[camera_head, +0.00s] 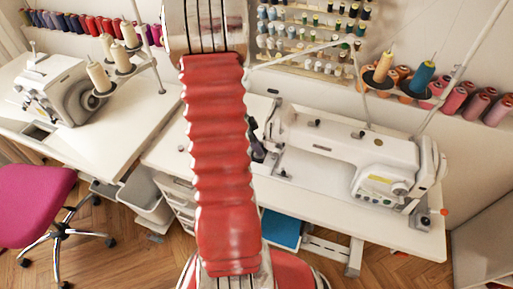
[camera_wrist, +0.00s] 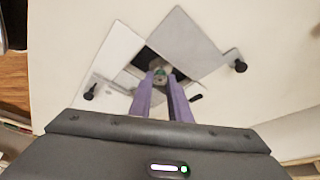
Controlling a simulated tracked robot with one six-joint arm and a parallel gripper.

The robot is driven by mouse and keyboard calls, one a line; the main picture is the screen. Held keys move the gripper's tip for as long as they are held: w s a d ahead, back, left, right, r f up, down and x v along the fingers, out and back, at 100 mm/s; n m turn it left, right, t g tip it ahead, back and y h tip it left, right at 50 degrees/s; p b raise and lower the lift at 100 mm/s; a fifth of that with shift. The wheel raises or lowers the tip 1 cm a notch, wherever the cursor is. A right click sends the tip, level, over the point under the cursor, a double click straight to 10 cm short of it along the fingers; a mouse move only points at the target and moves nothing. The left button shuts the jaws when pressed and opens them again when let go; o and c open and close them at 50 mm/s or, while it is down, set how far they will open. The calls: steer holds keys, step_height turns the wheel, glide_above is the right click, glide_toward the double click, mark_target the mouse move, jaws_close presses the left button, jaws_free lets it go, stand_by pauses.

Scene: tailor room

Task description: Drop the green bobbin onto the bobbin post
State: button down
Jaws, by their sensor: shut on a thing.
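My gripper (camera_wrist: 160,80) has two purple fingers, closed on a small round bobbin (camera_wrist: 160,71) with a green tint at their tips. The fingertips and bobbin show over a dark opening (camera_wrist: 148,57) in a pale surface, between light grey plates. I cannot tell how high the bobbin is above it. The bobbin post cannot be made out; the bobbin and fingers may cover it. In the head view my red arm hides most of the gripper, and only a bit of dark purple (camera_head: 257,152) shows beside the white sewing machine (camera_head: 340,160).
A tilted grey plate (camera_wrist: 187,42) lies close to the right of the fingers. Dark knobs stand at the right (camera_wrist: 240,66) and left (camera_wrist: 90,93). In the head view, thread cones (camera_head: 383,68) stand behind the machine, and a second machine (camera_head: 62,88) is at the left.

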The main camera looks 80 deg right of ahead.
steer(key=shift+f, duration=0.5)
stand_by(0.7)
steer(key=c, duration=1.6)
jaws_free()
steer(key=shift+o, duration=0.2)
steer(key=shift+v, duration=4)
